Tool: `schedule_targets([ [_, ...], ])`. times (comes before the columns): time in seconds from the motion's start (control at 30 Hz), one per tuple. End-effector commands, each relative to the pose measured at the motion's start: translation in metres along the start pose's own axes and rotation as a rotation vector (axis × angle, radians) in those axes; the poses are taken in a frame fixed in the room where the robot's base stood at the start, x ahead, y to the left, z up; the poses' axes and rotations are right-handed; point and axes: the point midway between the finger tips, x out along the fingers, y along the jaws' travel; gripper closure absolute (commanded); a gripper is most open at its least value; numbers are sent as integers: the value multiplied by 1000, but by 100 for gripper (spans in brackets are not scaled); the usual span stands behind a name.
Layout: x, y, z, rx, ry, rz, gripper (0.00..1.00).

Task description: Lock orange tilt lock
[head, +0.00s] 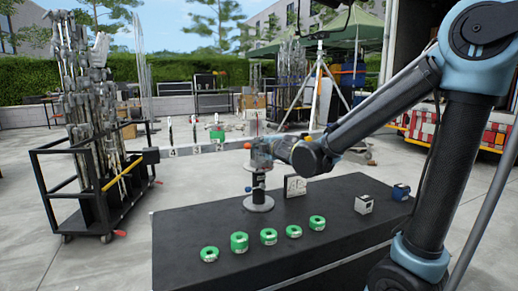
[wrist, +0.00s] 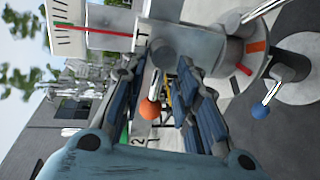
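The orange tilt lock is a small lever with an orange ball knob (head: 247,145) on the upper left of the grey tilting head that stands on the black table. In the wrist view the orange knob (wrist: 150,110) shows between the two blue-padded fingers, nearer the left one. My gripper (wrist: 160,80) is open, with a clear gap between its fingers, and I see no firm contact with the knob. In the head view my gripper (head: 272,148) is at the tilting head and partly hides it. The grey mechanism (wrist: 195,45) lies just beyond the fingertips.
A blue ball knob (wrist: 260,112) sits lower on the stand, also in the head view (head: 247,189). Several green rings (head: 239,242) lie along the front of the black table (head: 180,225). A white square dial (head: 295,186) and two small cubes stand to the right.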

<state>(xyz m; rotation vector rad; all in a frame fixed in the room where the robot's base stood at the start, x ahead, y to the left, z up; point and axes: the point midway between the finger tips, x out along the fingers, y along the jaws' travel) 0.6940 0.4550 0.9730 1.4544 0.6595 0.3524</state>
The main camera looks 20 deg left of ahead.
Motion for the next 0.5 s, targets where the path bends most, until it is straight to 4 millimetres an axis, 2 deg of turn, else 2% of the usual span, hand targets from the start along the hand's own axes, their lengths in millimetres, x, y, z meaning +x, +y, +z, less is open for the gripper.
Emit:
schedule_targets([
  [0.33,-2,1,-8,-1,14,2,70],
  [0.5,-12,1,-9,-1,15,2,70],
])
